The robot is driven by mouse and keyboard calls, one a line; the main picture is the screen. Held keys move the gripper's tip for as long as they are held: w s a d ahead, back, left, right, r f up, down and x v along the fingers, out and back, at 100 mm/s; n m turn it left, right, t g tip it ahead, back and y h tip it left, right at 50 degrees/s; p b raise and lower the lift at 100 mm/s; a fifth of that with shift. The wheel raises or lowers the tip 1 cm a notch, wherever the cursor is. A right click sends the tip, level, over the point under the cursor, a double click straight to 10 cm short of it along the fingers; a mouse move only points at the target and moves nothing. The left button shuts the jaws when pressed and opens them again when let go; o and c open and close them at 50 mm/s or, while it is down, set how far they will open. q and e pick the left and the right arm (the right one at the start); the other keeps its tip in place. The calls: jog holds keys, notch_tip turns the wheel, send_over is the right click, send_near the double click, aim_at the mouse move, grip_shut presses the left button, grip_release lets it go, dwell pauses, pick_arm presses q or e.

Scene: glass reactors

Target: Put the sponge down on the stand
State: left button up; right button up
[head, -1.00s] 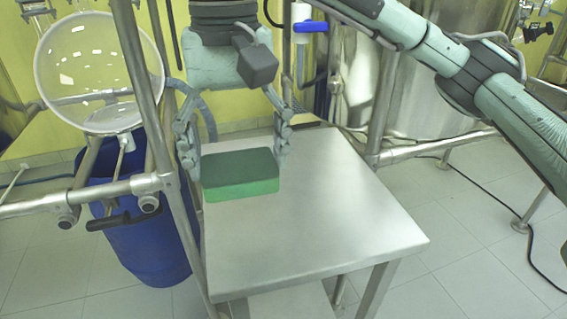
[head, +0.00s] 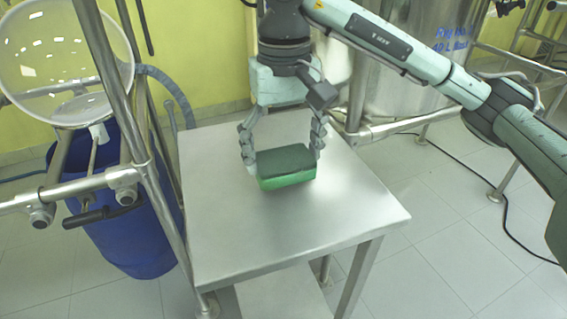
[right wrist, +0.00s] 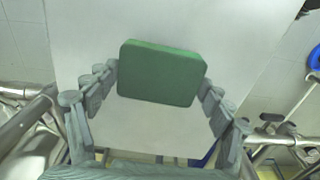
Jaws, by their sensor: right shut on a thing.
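The green sponge (head: 286,167), a block with a darker top, is between the fingers of my right gripper (head: 284,158). The fingers press on its two short ends. In the right wrist view the sponge (right wrist: 160,73) spans the gap between the fingertips of the gripper (right wrist: 160,78). The stand (head: 330,226) is a metal table with a flat top, and the sponge is over the middle of it. I cannot tell whether the sponge's underside touches the top. My left gripper is not in view.
A round glass vessel (head: 62,70) and a blue barrel (head: 130,215) are at the left, behind metal frame tubes (head: 110,90). A steel tank (head: 410,75) stands behind. The stand's top is bare around the sponge. A black cable (head: 505,215) lies on the floor at right.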

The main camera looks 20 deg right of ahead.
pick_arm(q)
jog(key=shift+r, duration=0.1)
pick_arm(e)
jog(key=shift+f, duration=1.2)
jog(key=shift+f, duration=0.1)
jog(key=shift+f+b, duration=0.15)
jog(key=shift+b, duration=0.2)
jog(key=o, duration=1.1)
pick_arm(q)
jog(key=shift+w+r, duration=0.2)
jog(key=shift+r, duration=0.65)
